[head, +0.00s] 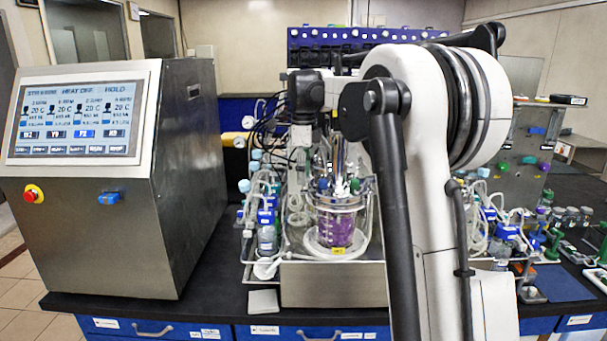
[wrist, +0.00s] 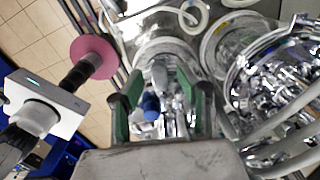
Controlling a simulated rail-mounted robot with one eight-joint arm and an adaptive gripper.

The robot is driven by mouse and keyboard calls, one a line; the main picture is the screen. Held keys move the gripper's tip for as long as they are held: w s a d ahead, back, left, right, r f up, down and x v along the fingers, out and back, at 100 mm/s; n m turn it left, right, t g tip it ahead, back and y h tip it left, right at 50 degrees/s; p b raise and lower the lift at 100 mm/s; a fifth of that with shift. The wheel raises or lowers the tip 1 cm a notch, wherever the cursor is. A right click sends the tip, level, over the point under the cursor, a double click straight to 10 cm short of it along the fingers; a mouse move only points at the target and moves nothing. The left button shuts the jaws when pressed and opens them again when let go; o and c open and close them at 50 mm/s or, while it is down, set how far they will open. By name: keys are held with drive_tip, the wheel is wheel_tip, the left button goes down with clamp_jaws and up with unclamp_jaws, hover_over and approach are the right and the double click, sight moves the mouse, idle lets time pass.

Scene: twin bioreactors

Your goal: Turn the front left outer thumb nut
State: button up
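My gripper (wrist: 163,98) is open in the wrist view, with its two green-padded fingers apart. Between and beyond the fingers are shiny metal fittings and a blue cap (wrist: 151,106). I cannot tell which of the fittings is the front left outer thumb nut. In the head view, a glass vessel (head: 335,228) with purple liquid stands in front of my arm, under a metal head plate (head: 337,200) crowded with fittings. My arm covers the area to its right. My gripper's fingertips cannot be made out clearly in the head view.
A steel control cabinet (head: 185,180) with a screen stands at the left. Tubing and bottles (head: 266,225) crowd the vessel's left side.

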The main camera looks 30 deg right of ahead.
clamp_jaws()
idle(0.3)
drive_tip(key=n, duration=0.4)
drive_tip(key=shift+n, duration=0.3)
drive_tip(key=n, duration=0.4)
drive_tip(key=shift+n, duration=0.3)
drive_tip(key=n, duration=0.4)
drive_tip(key=shift+n, duration=2.4)
